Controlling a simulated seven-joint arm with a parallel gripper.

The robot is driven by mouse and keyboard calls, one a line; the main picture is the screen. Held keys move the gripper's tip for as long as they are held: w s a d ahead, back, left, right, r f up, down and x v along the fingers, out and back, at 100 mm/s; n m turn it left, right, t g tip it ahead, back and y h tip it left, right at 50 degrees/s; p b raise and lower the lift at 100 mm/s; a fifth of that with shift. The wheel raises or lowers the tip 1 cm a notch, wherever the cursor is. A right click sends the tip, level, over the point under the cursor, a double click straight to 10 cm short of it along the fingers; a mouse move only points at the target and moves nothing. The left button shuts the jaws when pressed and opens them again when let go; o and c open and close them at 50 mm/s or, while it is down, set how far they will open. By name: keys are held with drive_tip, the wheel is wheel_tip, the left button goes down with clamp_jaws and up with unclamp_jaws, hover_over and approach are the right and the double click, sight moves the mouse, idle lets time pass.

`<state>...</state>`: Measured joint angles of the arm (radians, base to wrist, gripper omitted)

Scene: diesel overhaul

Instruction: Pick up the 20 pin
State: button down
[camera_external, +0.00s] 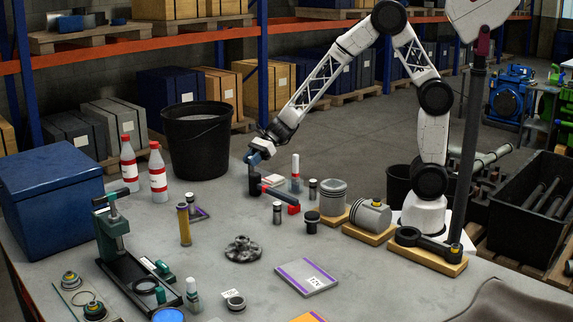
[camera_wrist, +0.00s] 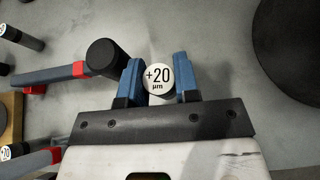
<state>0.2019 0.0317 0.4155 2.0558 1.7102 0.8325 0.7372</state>
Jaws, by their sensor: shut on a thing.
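In the wrist view a round pin with a white end face marked "+20 µm" (camera_wrist: 158,78) sits between the two blue fingers. My gripper (camera_wrist: 157,72) is shut on this pin, and its end face points toward the camera. In the external view my gripper (camera_external: 254,159) is over the back of the table, near the black bucket. How far the pin is from the table is hard to tell.
Small pins (camera_external: 277,212) stand to the right. The black bucket (camera_external: 196,150) stands behind. Two white bottles (camera_external: 158,175) are to the left.

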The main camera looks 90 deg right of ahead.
drive_tip(key=s, duration=0.6)
drive_tip(key=s+r, duration=0.1)
drive_tip(key=s, duration=0.2)
drive_tip(key=shift+s+a, duration=0.1)
drive_tip(key=shift+s, duration=0.3)
